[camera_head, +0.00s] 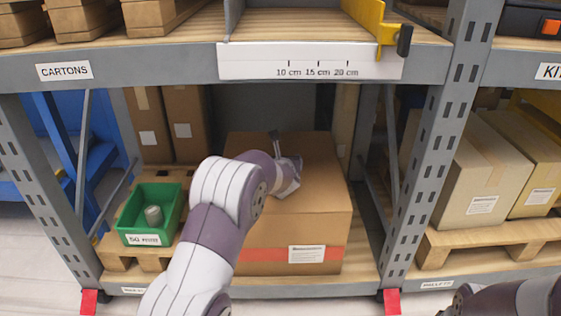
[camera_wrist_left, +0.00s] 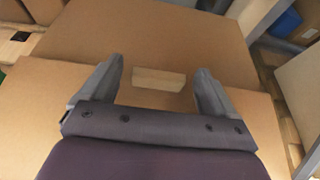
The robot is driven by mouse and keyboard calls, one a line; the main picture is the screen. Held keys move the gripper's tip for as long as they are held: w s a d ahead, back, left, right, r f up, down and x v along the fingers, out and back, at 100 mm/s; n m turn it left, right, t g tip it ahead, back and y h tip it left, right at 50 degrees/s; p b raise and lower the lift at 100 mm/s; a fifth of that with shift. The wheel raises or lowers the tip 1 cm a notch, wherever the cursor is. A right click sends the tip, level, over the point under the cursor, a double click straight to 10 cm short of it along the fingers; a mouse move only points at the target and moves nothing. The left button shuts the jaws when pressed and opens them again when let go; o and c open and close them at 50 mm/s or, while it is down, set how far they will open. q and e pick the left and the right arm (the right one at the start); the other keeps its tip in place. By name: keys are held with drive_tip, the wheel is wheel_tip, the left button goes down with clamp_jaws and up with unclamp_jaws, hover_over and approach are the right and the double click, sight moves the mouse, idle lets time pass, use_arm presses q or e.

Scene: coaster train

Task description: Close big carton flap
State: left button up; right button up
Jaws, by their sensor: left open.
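The big brown carton (camera_head: 320,215) stands on the lower shelf, with a red band and a white label on its front. My left arm reaches over its top, and my left gripper (camera_head: 277,138) is above the top panels. In the left wrist view the gripper (camera_wrist_left: 160,78) is open, its two fingers apart over the cardboard. A wide brown panel, seemingly the flap (camera_wrist_left: 160,35), lies beyond the fingers, and another panel (camera_wrist_left: 35,110) is nearer. A small pale rectangular piece (camera_wrist_left: 158,80) shows between the fingers. I cannot tell whether the fingers touch cardboard or how far the flap is tilted.
A green bin (camera_head: 150,208) with a small cylinder sits left of the carton on a wooden pallet. Tall cartons (camera_head: 185,125) stand behind. A grey upright post (camera_head: 440,150) and paler boxes (camera_head: 470,170) are to the right. The upper shelf beam (camera_head: 150,70) runs above.

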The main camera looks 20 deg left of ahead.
use_arm(q)
drive_tip(key=c, duration=1.5)
drive_tip(key=shift+w+g+p, duration=0.1)
drive_tip(key=shift+g+p, duration=0.2)
drive_tip(key=shift+p, duration=0.95)
drive_tip(key=shift+f, duration=0.6)
drive_tip(key=o, duration=1.5)
drive_tip(key=shift+f, duration=0.15)
